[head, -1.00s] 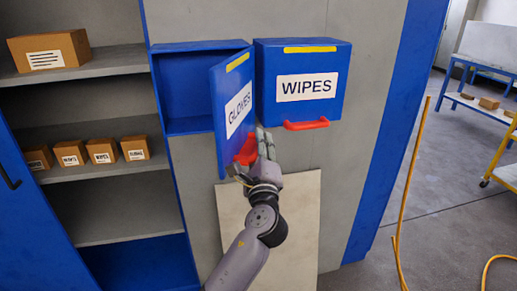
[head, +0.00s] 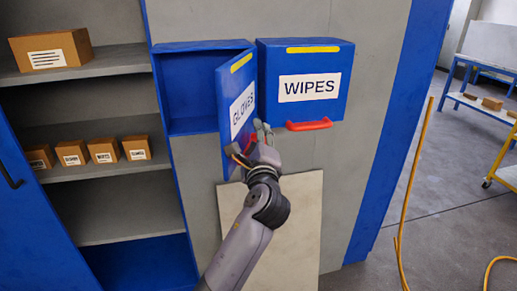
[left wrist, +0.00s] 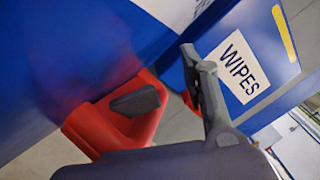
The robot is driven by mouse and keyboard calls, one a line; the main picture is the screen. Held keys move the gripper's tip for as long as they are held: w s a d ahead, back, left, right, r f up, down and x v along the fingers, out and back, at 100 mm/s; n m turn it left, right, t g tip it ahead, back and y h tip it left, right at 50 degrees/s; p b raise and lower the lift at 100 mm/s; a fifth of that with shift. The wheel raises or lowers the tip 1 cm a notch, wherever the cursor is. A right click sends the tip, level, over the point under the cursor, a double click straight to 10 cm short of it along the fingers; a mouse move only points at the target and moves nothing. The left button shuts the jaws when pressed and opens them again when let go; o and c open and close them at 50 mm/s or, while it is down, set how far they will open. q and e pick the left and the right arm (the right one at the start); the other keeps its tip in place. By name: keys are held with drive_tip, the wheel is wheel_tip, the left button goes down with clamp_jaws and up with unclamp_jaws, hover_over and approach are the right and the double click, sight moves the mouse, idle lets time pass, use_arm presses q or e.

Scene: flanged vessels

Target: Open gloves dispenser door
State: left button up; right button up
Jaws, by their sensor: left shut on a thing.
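The gloves dispenser door (head: 237,108) is blue with a white GLOVES label and a yellow strip. It stands swung far out from its blue box (head: 195,88), whose inside shows empty. Its red handle (left wrist: 120,115) is large in the left wrist view; in the head view my gripper mostly hides it. My left gripper (head: 254,138) is shut on the red handle, one dark finger pad (left wrist: 135,101) inside the handle loop. My right gripper is in neither view.
The shut WIPES dispenser (head: 303,85) with its red handle (head: 309,125) is close on the right of the open door. Shelves with brown boxes (head: 50,50) stand at left. A pale board (head: 295,225) leans below. A yellow hose (head: 405,210) rises at right.

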use_arm(q)
drive_tip(key=shift+s+d+r, duration=0.3)
drive_tip(key=shift+s+d, duration=0.1)
drive_tip(key=shift+s, duration=0.05)
drive_tip(key=s, duration=0.3)
drive_tip(key=shift+s, duration=0.25)
drive_tip(key=shift+s+d+f, duration=0.1)
drive_tip(key=shift+s+f, duration=0.15)
drive_tip(key=shift+s, duration=0.05)
drive_tip(key=s+f+p, duration=0.1)
drive_tip(key=s+f, duration=0.2)
drive_tip(key=s, duration=1.2)
drive_tip(key=shift+s+f+p, duration=0.2)
drive_tip(key=shift+f+p, duration=0.1)
drive_tip(key=shift+f, duration=0.1)
drive_tip(key=shift+w, duration=0.1)
drive_tip(key=shift+p, duration=0.3)
